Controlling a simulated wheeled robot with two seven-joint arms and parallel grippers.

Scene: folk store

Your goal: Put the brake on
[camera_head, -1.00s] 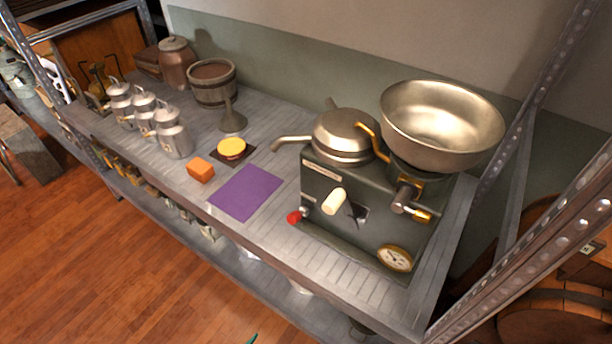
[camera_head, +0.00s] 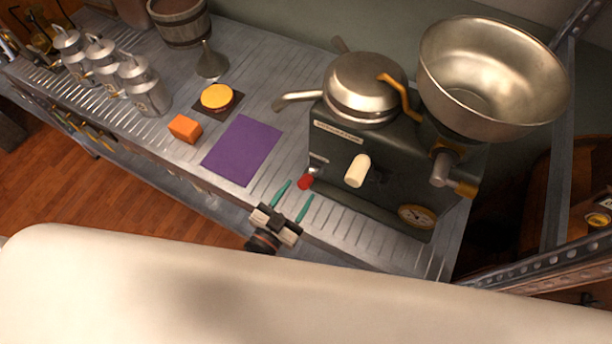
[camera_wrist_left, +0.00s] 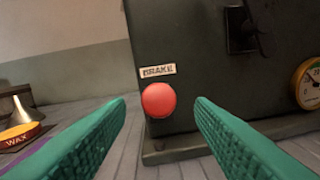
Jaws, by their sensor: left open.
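The brake is a red round knob (camera_head: 305,182) low on the front left of a dark green machine (camera_head: 385,170). In the left wrist view the red knob (camera_wrist_left: 158,100) sits under a small label reading "BRAKE" (camera_wrist_left: 158,71). My left gripper (camera_head: 293,198) is open, with its two green fingers pointing at the machine just in front of the knob. In the left wrist view its fingers (camera_wrist_left: 160,122) lie to either side of the knob, which shows beyond the tips. Nothing is held. My right gripper is not in view.
The machine carries a cream handle (camera_head: 357,170), a gauge (camera_head: 416,216), a lidded pan (camera_head: 362,85) and a large metal bowl (camera_head: 492,75). A purple mat (camera_head: 242,150), an orange block (camera_head: 185,128) and a yellow-topped tin (camera_head: 217,97) lie left of it on the shelf.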

